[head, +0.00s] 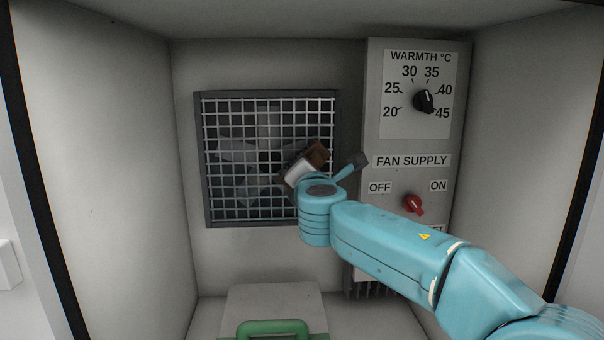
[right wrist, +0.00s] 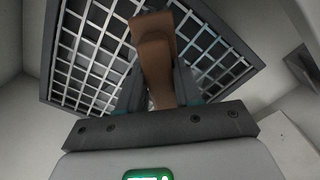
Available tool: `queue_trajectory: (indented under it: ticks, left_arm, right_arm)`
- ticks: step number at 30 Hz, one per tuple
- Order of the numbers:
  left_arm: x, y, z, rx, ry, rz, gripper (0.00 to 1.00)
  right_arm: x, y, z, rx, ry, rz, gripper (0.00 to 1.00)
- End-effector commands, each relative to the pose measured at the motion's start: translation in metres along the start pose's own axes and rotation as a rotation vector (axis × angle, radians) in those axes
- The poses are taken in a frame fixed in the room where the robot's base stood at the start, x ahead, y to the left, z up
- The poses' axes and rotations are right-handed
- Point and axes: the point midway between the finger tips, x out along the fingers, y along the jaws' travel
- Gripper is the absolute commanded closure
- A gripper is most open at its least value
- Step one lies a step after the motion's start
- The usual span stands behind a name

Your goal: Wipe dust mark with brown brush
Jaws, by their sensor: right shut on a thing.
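My right gripper (right wrist: 155,98) is shut on the brown brush (right wrist: 155,60), seen up close in the right wrist view. In the head view the brush (head: 318,153) shows as a small brown block past my right wrist, in front of the right side of the fan grille (head: 225,155). I cannot tell whether the brush touches the grille. No dust mark can be made out for certain; my arm and the brush cover part of the grille's lower right. My left gripper is not in view.
A control panel (head: 375,125) with a black warmth knob (head: 424,101) and a red fan switch (head: 413,204) stands right of the grille, close to my right arm. A box with a green handle (head: 272,328) sits on the floor below. Pale walls enclose both sides.

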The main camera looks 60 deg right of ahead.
Motion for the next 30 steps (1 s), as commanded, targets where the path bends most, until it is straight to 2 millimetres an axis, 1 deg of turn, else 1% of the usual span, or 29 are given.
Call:
queue_trajectory:
  ticks: [4,7,18,21,24,30]
  left_arm:
    - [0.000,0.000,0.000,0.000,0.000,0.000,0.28]
    - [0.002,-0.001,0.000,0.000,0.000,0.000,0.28]
    - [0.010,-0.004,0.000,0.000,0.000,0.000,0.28]
    - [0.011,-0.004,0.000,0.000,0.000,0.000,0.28]
    - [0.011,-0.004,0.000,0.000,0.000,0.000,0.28]
    - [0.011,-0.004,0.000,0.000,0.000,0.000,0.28]
  right_arm:
    - [0.000,0.000,0.000,0.000,-0.001,0.001,0.90]
    - [-0.006,0.000,0.000,0.002,-0.001,0.002,0.90]
    - [-0.047,0.001,0.000,0.003,0.000,0.004,0.90]
    - [-0.056,0.001,0.000,0.001,0.000,0.003,0.90]
    - [-0.060,0.000,0.000,0.001,0.000,0.001,0.90]
    - [-0.060,0.000,0.000,0.000,0.000,0.000,0.90]
